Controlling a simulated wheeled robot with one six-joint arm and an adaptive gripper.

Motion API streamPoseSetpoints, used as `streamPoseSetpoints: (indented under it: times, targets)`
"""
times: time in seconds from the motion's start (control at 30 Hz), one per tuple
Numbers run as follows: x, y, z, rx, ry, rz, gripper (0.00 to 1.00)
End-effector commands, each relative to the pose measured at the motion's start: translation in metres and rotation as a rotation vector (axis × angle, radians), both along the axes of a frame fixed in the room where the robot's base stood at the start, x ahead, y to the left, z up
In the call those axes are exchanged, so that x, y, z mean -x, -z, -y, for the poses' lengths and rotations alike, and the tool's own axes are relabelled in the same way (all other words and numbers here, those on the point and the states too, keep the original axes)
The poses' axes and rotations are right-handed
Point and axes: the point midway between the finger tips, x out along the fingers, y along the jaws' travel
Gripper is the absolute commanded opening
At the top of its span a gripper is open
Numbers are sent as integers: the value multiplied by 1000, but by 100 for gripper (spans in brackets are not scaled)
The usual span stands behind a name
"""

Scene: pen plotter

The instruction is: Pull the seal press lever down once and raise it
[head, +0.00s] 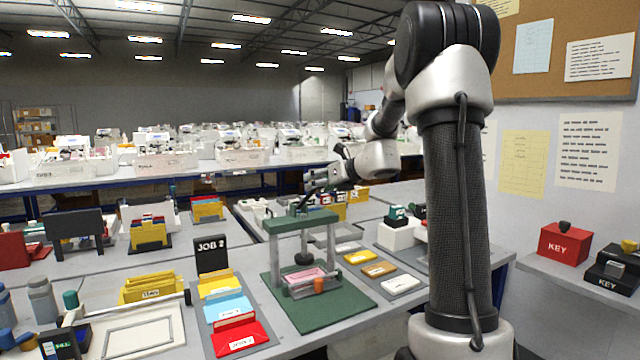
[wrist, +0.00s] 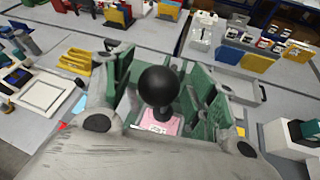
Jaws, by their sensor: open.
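The seal press stands on a green base plate (head: 335,308) in the head view, with a green top beam (head: 300,221) on grey posts. A dark round stamp head (head: 304,258) hangs under the beam, above a pink card (head: 306,279). A thin dark lever rises from the beam towards my gripper (head: 318,180), which is above the press. In the wrist view, the lever's black ball knob (wrist: 159,85) shows between my two spread, green-faced fingers. The fingers look apart from the knob. The pink card (wrist: 160,122) shows below it.
A black JOB 2 sign (head: 212,254) and coloured folders (head: 233,325) stand left of the press. Stamped plates (head: 379,269) and a white block with a green-topped stamp (head: 398,234) are to its right. Red KEY box (head: 565,246) is farther right.

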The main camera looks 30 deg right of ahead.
Motion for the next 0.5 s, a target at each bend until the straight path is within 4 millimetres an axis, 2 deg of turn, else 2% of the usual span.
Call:
streamPoseSetpoints:
  times: [0.07,0.37,0.5]
  targets:
    - [0,0,0,0,0,0,56]
    - [0,0,0,0,0,0,1]
    - [1,0,0,0,0,0,0]
